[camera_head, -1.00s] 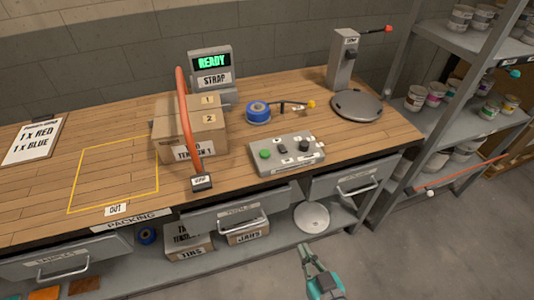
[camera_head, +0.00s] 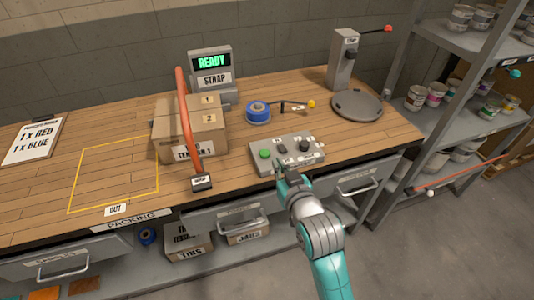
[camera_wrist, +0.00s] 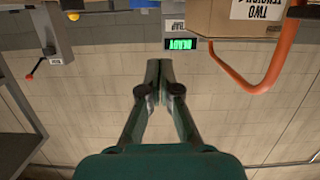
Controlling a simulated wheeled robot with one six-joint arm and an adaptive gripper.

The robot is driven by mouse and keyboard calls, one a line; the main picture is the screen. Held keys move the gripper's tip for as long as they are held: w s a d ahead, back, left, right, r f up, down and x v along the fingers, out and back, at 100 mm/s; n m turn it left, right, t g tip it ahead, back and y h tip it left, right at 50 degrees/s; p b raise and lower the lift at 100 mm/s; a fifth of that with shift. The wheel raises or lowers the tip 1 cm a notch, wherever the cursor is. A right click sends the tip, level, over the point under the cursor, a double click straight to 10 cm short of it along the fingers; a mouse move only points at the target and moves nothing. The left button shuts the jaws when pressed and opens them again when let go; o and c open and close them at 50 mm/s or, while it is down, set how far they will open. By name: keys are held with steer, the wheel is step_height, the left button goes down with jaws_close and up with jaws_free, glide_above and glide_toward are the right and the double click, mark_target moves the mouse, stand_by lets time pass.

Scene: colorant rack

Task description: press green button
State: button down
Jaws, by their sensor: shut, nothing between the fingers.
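The green button (camera_head: 265,154) is the round green cap at the left end of a grey control box (camera_head: 262,166) on the workbench. The box also carries a dark switch and a black knob. My gripper (camera_head: 279,168) is at the front edge of this box, a little right of and nearer than the green button, apart from the button. Whether it touches the box I cannot tell. In the wrist view my gripper (camera_wrist: 160,68) shows its fingertips together with nothing between them. The button does not show in the wrist view.
A cardboard box (camera_head: 181,142) with an orange strap handle (camera_head: 187,120) stands left of the control box. A screen reading READY (camera_head: 212,62) is behind it. A blue tape roll (camera_head: 257,111) and a round grey plate (camera_head: 357,104) lie behind the control box. Shelves (camera_head: 440,130) stand right.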

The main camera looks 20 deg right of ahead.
steer(key=shift+w+r, duration=0.2)
steer(key=shift+w, duration=0.1)
glide_above(267, 162)
steer(key=shift+s+f, duration=0.25)
steer(key=shift+f, duration=0.7)
steer(key=f, duration=0.3)
steer(key=shift+w, duration=0.3)
steer(key=shift+f, duration=0.6)
